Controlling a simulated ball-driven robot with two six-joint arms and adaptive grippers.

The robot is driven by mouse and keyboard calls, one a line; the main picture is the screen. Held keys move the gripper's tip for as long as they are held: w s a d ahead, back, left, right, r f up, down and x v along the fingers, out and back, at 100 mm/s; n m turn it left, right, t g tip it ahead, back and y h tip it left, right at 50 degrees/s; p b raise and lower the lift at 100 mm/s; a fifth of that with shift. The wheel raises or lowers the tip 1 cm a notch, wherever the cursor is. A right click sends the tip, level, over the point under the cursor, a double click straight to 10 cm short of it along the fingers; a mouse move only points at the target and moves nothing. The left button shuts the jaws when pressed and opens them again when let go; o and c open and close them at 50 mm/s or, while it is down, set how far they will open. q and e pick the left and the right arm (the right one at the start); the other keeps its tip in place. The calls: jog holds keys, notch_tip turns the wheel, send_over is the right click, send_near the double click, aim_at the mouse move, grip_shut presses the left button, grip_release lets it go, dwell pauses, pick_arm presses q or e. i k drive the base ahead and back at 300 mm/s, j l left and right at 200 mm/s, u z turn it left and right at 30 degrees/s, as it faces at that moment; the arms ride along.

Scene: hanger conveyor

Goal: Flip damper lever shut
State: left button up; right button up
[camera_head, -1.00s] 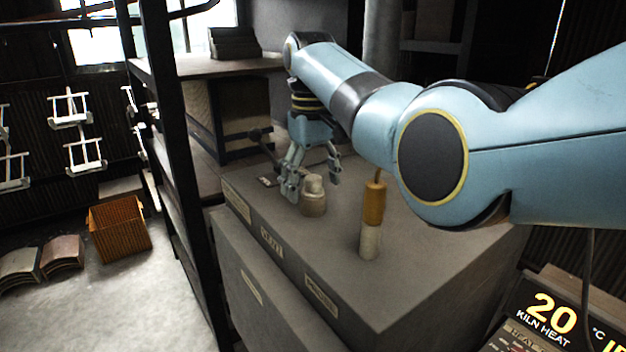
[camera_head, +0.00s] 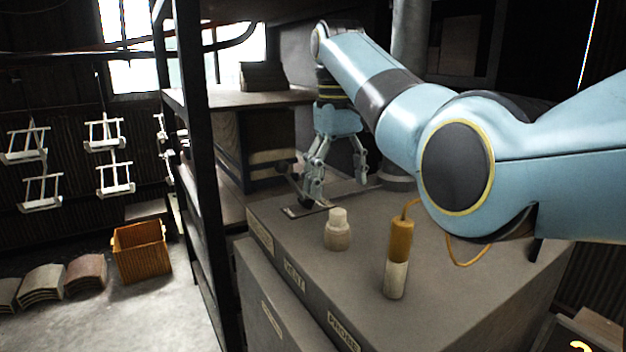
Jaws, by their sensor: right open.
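The damper lever (camera_head: 284,169) shows as a dark round knob on a thin arm, at the back left of the grey bench top. The knob stands up and leans left, above a dark plate (camera_head: 303,210) on the bench. My right gripper (camera_head: 337,190) hangs over the back of the bench with its fingers spread and nothing between them. Its left finger is close beside the lever's arm and overlaps the lever's foot in the picture; I cannot tell whether they touch. My left gripper is out of view.
A pale stoppered jar (camera_head: 337,232) and an orange-and-white cylinder (camera_head: 398,262) with an orange cord stand nearer on the bench (camera_head: 440,270). A dark shelf post (camera_head: 195,120) rises at left. An orange crate (camera_head: 141,252) is on the floor.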

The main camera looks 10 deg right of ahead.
aim_at(280, 166)
jog(key=k+j, duration=0.3)
jog(key=k, duration=0.15)
jog(key=k+j, duration=0.3)
jog(key=k, duration=0.15)
